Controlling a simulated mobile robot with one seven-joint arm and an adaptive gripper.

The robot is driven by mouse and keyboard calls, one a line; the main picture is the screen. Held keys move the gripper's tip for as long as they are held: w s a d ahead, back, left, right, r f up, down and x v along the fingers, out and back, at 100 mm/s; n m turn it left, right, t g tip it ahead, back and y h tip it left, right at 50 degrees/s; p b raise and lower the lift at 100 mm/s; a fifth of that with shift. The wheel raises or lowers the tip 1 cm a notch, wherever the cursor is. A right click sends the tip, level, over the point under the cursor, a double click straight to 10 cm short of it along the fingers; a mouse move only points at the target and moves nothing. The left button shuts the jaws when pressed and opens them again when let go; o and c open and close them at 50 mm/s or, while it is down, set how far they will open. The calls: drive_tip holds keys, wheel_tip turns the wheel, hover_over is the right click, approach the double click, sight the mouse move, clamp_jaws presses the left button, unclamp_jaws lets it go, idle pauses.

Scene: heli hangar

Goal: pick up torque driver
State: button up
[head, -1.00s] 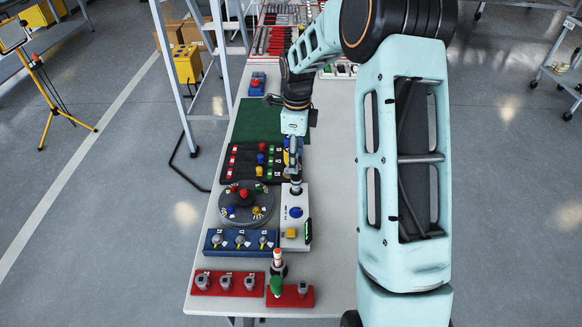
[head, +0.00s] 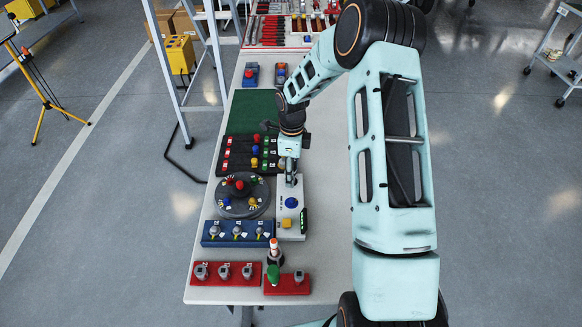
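An upright tool with an orange-and-white top, a dark body and a green part (head: 274,262) stands at the right red holder (head: 297,290), near the table's front end. It may be the torque driver, but I cannot tell for sure at this size. My gripper (head: 291,181) points down over the far end of a white box (head: 290,228) with a blue button and a yellow part. The gripper is apart from the upright tool, farther up the table. Its fingers are small and partly merge with a dark part on the box, so their opening and any contact are unclear.
Left of the box are a round grey turntable (head: 227,205) with coloured knobs, a black rack (head: 238,165) and a blue holder (head: 213,237). Another red holder (head: 212,282) stands at front left. The table (head: 330,245) is clear on the right, beside my arm.

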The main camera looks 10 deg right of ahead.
clamp_jaws()
drive_tip(key=shift+r, duration=0.15)
